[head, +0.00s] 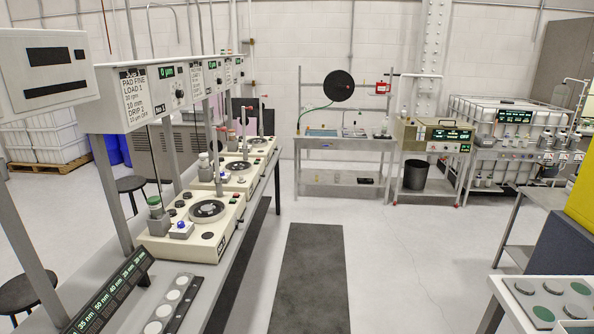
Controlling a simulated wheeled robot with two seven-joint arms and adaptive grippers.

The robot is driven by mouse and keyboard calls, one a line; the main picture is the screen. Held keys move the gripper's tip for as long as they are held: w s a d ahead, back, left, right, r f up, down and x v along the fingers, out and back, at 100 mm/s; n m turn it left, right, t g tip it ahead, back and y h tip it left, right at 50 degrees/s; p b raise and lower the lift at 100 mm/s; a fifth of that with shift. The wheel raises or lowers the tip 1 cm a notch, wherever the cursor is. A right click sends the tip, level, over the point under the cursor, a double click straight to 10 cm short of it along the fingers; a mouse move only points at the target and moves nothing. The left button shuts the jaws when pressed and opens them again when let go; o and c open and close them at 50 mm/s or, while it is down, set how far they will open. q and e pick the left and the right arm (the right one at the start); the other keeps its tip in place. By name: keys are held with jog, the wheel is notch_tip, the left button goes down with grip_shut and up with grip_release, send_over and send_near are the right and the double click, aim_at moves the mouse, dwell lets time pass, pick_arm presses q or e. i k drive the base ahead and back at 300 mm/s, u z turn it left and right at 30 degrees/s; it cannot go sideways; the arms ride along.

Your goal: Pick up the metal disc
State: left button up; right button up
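Neither of my grippers is in view. Several pale round discs (173,295) sit in a row in a dark holder on the long bench at the lower left. Several more discs lie on the white-topped table at the lower right, some green (543,313) and some grey (552,287). I cannot tell which of these is the metal disc. All of them appear to be resting, with nothing holding them.
Polishing machines (206,211) line the left bench (212,285), with display boxes above. Black stools (24,293) stand left of it. A dark floor mat (309,280) lies in the open aisle. A sink table (345,145) and shelving stand at the back.

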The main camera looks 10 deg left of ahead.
aim_at(205, 209)
jog(key=i, duration=3.2)
jog(key=u, duration=2.4)
jog(key=i, duration=0.4)
jog(key=u, duration=0.1)
